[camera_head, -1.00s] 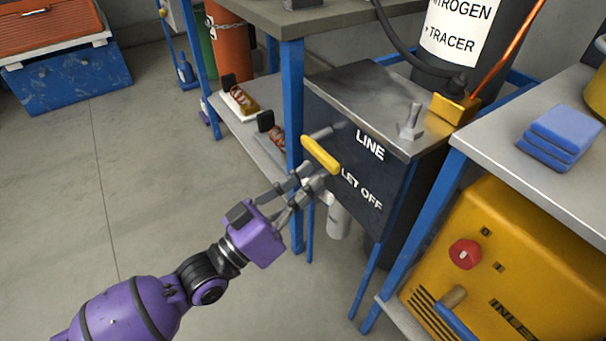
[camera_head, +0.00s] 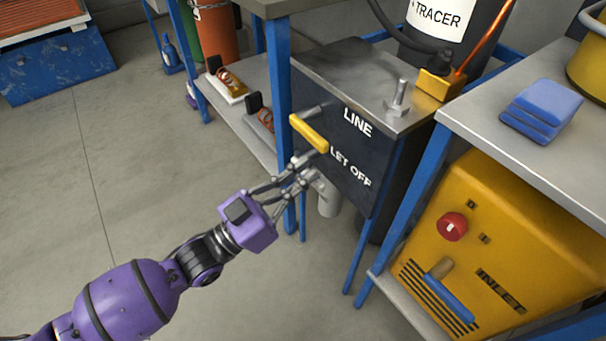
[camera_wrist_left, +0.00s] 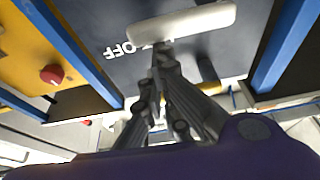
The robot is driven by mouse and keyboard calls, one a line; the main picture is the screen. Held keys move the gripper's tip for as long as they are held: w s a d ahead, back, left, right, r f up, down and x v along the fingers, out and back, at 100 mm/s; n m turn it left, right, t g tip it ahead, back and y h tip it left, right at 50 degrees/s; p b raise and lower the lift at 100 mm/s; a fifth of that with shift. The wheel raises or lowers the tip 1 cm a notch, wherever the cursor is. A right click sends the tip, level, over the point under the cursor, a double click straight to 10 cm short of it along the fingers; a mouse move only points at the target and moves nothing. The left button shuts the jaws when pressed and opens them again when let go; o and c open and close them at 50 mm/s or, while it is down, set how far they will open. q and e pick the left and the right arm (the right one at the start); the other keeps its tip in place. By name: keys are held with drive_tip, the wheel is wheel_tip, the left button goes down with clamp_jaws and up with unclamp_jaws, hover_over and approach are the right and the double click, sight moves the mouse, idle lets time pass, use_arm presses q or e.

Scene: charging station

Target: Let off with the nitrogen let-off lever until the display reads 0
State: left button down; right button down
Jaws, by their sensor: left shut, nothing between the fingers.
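The panel is the front of a dark box (camera_head: 335,150) beside the nitrogen cylinder (camera_head: 455,50). No display reading can be made out. My right gripper is not in view.
A blue table leg (camera_head: 280,100) stands close left of the panel. A yellow machine (camera_head: 500,250) with a red knob (camera_head: 452,227) is at the right, under a grey bench (camera_head: 470,105) with blue pads (camera_head: 541,110).

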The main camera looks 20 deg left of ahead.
use_arm(q)
wheel_tip(320, 180, up, 4)
drive_tip(key=p, duration=0.4)
drive_tip(key=p+v, duration=0.1)
drive_tip(key=v, duration=0.9)
drive_tip(key=shift+f, duration=0.1)
